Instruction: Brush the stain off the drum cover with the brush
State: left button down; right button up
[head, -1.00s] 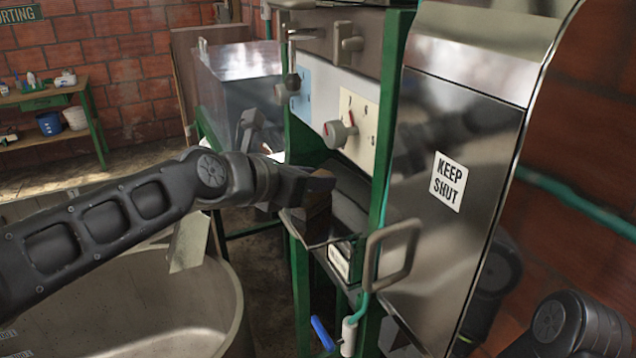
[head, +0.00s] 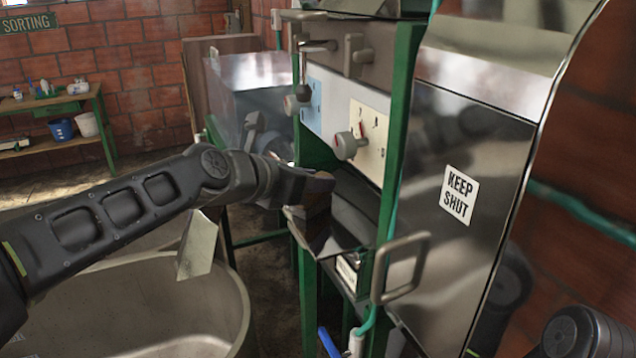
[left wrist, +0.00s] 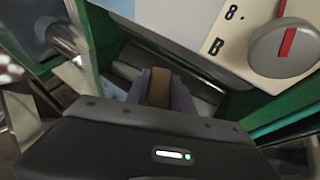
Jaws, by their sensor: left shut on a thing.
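My left gripper (head: 318,188) reaches into the green-framed machine, below its dial panel. It is shut on a brown block, which I take to be the brush (left wrist: 159,88). In the left wrist view the block sits between the two fingers. A dark, smooth, curved surface (head: 357,205), likely the drum cover, lies just right of and behind the gripper. I cannot tell whether the brush touches it. I cannot make out the stain; the gripper may hide it. My right gripper is out of view.
The panel with the grey, red-marked dial (head: 346,145) is close above the gripper; the dial also shows in the left wrist view (left wrist: 284,48). A steel door with a KEEP SHUT label (head: 459,195) and handle (head: 402,268) stands right. A large vat (head: 150,310) lies below my left arm.

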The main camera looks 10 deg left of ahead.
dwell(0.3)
pick_arm(q)
jog(key=shift+w+a, duration=0.4)
jog(key=shift+w, duration=0.2)
jog(key=shift+w+a, duration=0.35)
jog(key=shift+w, duration=0.25)
jog(key=shift+s+a+r, duration=0.25)
jog(key=shift+a+r, duration=0.2)
jog(key=shift+r, duration=0.05)
jog(key=shift+s+a+r, duration=0.25)
jog(key=shift+a+r, duration=0.15)
jog(key=shift+r, duration=0.1)
jog(key=shift+a, duration=0.1)
